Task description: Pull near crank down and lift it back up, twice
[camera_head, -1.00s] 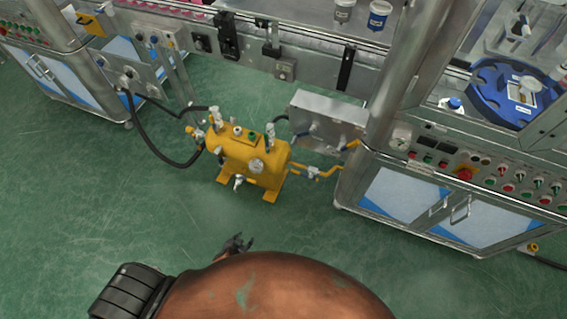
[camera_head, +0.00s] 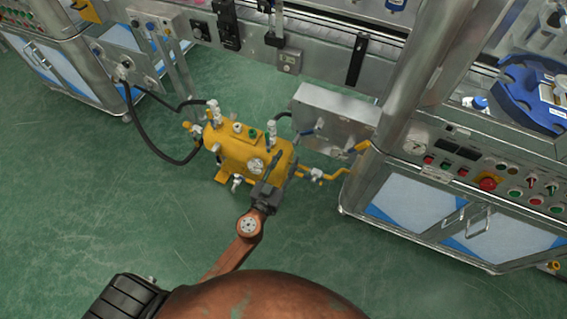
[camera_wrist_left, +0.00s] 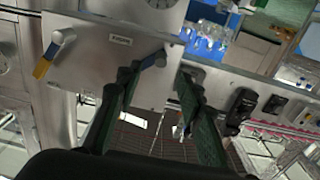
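A grey metal box (camera_head: 335,101) stands behind the yellow tank and carries two small cranks on its front. One is a blue-grey crank (camera_head: 320,124); the other is a crank with a yellow end (camera_head: 360,147). The left wrist view shows the box's panel (camera_wrist_left: 105,58) with the yellow-ended crank (camera_wrist_left: 50,55) at the left and the blue-grey crank (camera_wrist_left: 153,60) near my fingertips. My left gripper (camera_head: 280,168) is in front of the tank, short of the box. Its fingers (camera_wrist_left: 157,80) are open with nothing between them, and contact with the crank does not show. My right gripper is out of view.
The yellow tank (camera_head: 232,150) with valves and black hoses stands left of the box, close to my left gripper. A control cabinet (camera_head: 410,190) with buttons stands at the right. The conveyor line runs behind. Green floor (camera_head: 80,210) is free at the left.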

